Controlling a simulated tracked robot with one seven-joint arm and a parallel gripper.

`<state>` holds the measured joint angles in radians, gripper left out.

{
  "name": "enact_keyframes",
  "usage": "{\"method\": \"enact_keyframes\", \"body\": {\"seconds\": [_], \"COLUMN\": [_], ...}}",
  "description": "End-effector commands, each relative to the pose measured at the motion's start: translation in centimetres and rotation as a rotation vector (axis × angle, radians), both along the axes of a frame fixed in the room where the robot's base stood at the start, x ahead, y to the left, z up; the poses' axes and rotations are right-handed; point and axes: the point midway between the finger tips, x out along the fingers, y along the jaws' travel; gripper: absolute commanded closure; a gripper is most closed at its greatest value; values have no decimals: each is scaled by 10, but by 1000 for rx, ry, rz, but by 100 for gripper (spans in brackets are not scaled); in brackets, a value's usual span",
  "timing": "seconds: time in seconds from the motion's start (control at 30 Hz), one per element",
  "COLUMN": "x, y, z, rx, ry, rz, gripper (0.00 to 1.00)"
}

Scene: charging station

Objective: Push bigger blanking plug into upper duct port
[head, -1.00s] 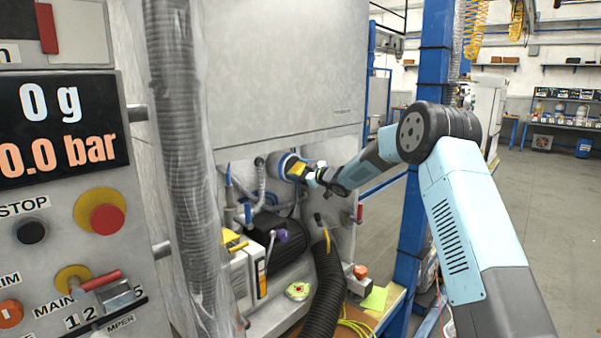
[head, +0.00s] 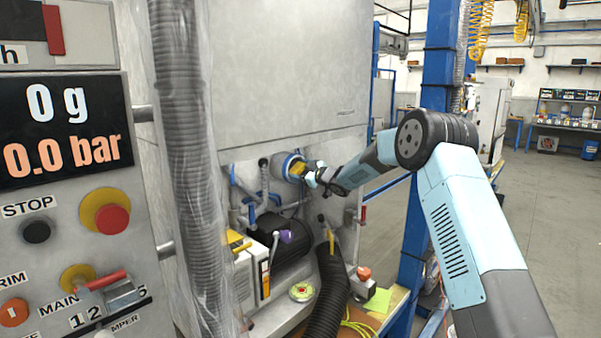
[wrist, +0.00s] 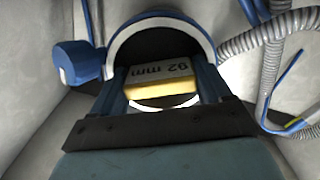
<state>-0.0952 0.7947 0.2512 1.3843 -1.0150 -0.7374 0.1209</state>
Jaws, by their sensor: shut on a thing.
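The upper duct port (wrist: 205,43) is a blue-rimmed round opening with a pale edge. It also shows in the head view (head: 285,163), in the machine's wall. The bigger blanking plug (wrist: 164,77) shows a grey face marked "92 mm" and a yellow edge. Its yellow part also shows in the head view (head: 298,168). My gripper (wrist: 166,88) is shut on the plug and holds it at the port's mouth, inside the rim's outline in the wrist view. A bright crescent shows below the label. I cannot tell how deep the plug sits.
Grey corrugated hoses (wrist: 268,75) run right of the port, and a blue fitting (wrist: 75,62) is on its left. A large plastic-wrapped hose (head: 184,130) hangs between the control panel (head: 75,200) and the port. A blue post (head: 425,150) stands behind my arm.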

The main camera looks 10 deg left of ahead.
Motion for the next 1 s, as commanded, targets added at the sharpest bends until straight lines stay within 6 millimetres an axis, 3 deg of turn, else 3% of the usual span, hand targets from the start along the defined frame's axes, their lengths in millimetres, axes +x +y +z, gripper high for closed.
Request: {"method": "enact_keyframes", "body": {"seconds": [0.47,0.5,0.7,0.87,1.0], "x": [6,6,6,3,-8], "y": [8,8,7,3,-12], "z": [0,0,0,0,-1], "rx": [1,1,0,-1,-3], "ry": [-1,-1,0,1,2], "rz": [0,0,0,0,-2], "gripper": [82,19,0,0,0]}}
